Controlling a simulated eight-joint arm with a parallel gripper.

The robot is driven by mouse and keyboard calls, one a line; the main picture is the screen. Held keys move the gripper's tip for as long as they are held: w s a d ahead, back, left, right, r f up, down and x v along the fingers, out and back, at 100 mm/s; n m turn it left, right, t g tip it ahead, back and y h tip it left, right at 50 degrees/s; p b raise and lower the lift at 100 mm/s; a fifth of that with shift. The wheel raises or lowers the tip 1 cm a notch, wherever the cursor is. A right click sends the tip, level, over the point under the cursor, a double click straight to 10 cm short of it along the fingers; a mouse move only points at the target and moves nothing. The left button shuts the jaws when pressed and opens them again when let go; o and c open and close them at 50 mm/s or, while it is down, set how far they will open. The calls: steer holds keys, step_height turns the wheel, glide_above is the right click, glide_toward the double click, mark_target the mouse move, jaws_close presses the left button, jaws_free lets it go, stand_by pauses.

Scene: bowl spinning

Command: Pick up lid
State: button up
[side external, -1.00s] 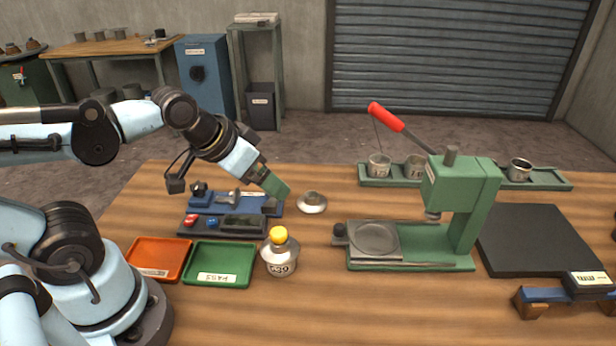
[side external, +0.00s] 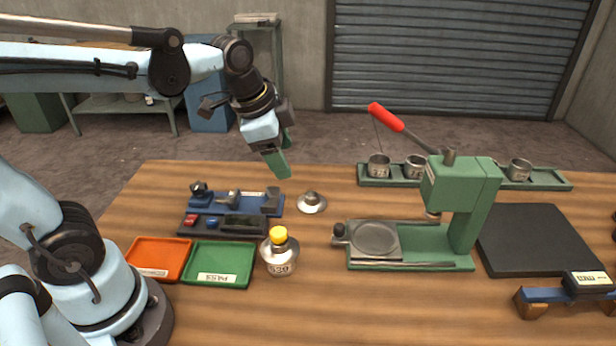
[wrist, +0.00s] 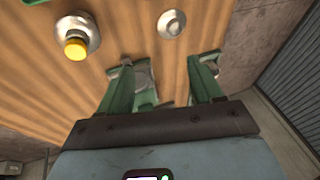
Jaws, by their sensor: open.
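The lid is a small silver disc (side external: 312,202) with a raised knob, lying on the wooden table right of the blue fixture. It also shows in the wrist view (wrist: 171,24), beyond my fingertips and between them. My gripper (side external: 280,158) has green fingers. It is open and empty, raised above the table and up and to the left of the lid in the side view. In the wrist view the two fingers (wrist: 160,72) are spread apart, and neither touches the lid.
A silver bottle with a yellow cap (side external: 280,256) stands nearer the camera. Green (side external: 222,283) and orange (side external: 158,274) trays lie beside it. A blue fixture (side external: 236,200) sits left of the lid. A green press with a red handle (side external: 468,205) stands at right.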

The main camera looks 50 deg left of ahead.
steer(key=w+m+g, duration=0.2)
steer(key=w+m, duration=0.3)
steer(key=m, duration=0.2)
steer(key=m+g, duration=0.2)
steer(key=m, duration=0.5)
glide_above(311, 196)
steer(key=d, duration=0.1)
step_height(311, 196, down, 4)
steer(key=f, duration=0.6)
steer(key=shift+s, duration=0.2)
steer(key=f, duration=0.4)
steer(key=shift+w+a+f, duration=0.1)
steer(key=shift+w+a, duration=0.1)
steer(key=shift+a, duration=0.2)
steer(key=shift+f, duration=0.6)
steer(key=c, duration=1.1)
steer(key=shift+r, duration=0.2)
